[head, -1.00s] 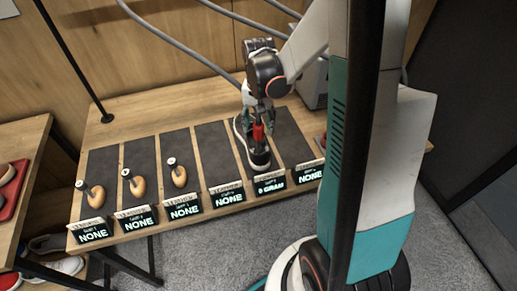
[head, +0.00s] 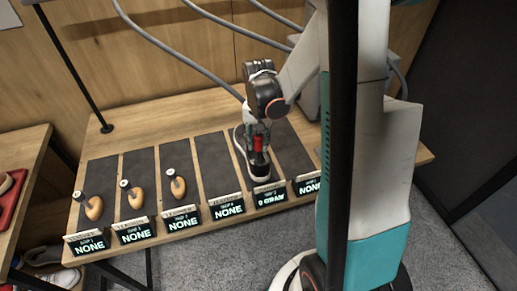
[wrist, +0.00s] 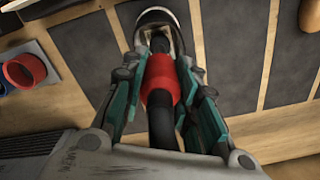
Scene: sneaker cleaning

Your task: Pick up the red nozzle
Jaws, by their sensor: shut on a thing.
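The red nozzle (head: 259,143) is a red sleeve on a dark tube, over the dark sneaker with a pale sole (head: 240,160) on the mat. In the wrist view the nozzle (wrist: 160,82) lies between the teal fingers, its dark tube running toward the sneaker (wrist: 155,17). My gripper (head: 259,135) is shut on the nozzle; the wrist view also shows the gripper (wrist: 162,75). Whether the nozzle's far end touches the sneaker is hard to tell.
Dark mats with signs line the wooden table (head: 180,105). Red and blue rings (wrist: 25,71) sit at the left in the wrist view. Grey hoses (head: 180,60) hang behind.

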